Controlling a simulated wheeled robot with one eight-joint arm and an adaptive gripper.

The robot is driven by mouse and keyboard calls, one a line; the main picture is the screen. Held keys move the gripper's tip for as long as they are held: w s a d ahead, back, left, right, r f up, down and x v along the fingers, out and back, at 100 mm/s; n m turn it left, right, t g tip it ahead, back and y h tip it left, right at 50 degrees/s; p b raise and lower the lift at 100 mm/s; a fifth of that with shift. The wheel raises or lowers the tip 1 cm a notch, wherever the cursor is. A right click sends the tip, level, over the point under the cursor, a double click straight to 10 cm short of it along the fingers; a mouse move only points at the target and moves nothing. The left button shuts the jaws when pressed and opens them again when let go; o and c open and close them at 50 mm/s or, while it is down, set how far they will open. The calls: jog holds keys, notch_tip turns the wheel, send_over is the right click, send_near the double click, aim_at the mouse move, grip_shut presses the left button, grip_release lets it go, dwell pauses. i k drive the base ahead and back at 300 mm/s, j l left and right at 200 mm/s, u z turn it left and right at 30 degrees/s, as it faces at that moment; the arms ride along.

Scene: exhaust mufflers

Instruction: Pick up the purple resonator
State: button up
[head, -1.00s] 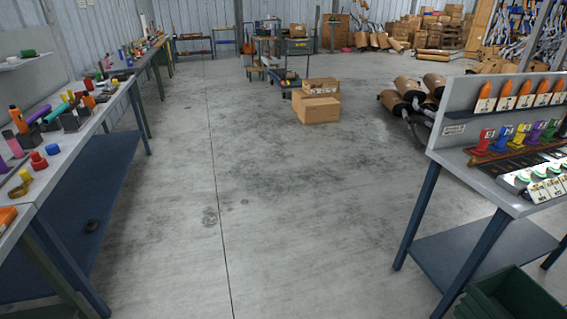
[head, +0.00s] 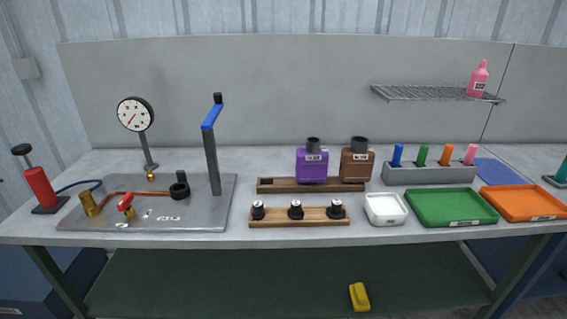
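No piece in the head view now is plainly a resonator. The only clearly purple thing is a squat, bottle-shaped container (head: 312,166) with a dark cap and a pale label. It stands upright in a long brown wooden holder (head: 272,185) on the grey workbench, just left of a similar brown container (head: 355,168). I cannot read its label well enough to tell what it is. My gripper is not in view.
A gauge and blue-handled stand rise from a metal plate (head: 200,215) at left. A wooden rack (head: 275,216), a white tray (head: 385,209), a green tray (head: 450,206) and an orange tray (head: 524,202) line the front. A wire shelf (head: 420,93) hangs above.

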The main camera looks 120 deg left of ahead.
aim_at(312, 161)
jog(key=u, duration=3.85)
